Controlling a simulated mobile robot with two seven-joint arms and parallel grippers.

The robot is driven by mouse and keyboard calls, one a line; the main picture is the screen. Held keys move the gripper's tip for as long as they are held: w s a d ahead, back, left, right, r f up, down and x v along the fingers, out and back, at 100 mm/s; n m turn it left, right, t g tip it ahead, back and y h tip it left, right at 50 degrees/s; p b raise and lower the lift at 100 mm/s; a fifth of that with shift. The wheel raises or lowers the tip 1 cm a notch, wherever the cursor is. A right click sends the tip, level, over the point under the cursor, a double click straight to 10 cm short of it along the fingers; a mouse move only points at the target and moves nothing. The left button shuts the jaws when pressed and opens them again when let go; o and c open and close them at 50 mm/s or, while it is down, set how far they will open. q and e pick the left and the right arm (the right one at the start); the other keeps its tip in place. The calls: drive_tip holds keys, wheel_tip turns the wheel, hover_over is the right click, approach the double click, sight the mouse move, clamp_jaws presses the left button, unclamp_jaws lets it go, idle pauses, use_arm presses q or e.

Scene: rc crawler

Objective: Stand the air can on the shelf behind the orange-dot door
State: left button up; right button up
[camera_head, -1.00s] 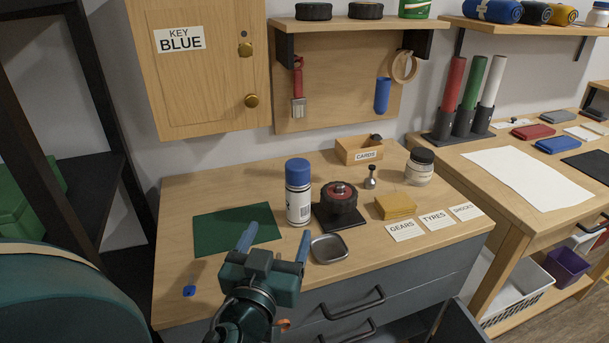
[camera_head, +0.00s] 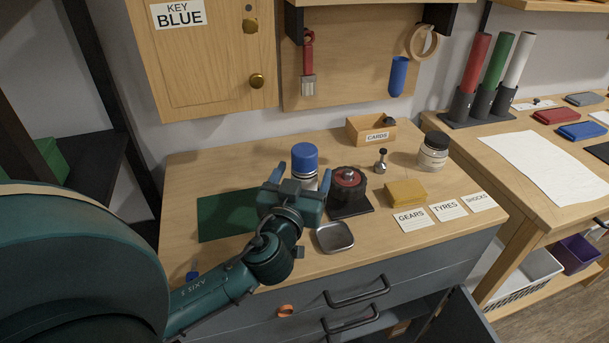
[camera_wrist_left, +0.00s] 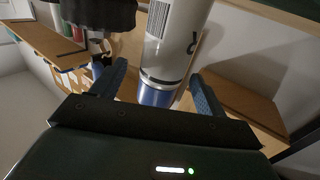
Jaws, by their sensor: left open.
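The air can is a white can with a blue cap (camera_head: 305,158), upright on the wooden workbench. My left gripper (camera_head: 301,178) is open, its blue fingers at either side of the can, and its body hides the can's lower part. In the left wrist view the can (camera_wrist_left: 175,40) shows upside down between the two spread fingers (camera_wrist_left: 160,88); I see no clear grip on it. A small orange piece (camera_head: 286,311) shows at the grey drawer front. I cannot tell whether it marks a door. My right gripper is out of view.
A black-based part with a red top (camera_head: 348,182) stands close right of the can. A metal tray (camera_head: 335,237) lies in front, a green mat (camera_head: 222,215) left. A wooden cabinet (camera_head: 205,75) labelled KEY BLUE hangs above. A dark panel (camera_head: 462,318) stands out at lower right.

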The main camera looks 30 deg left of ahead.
use_arm(q)
drive_tip(key=p+x, duration=0.1)
drive_tip(key=x, duration=0.3)
drive_tip(key=shift+w+a, duration=0.15)
drive_tip(key=shift+c, duration=0.3)
drive_tip(key=shift+r, duration=0.1)
drive_tip(key=c, duration=1.2)
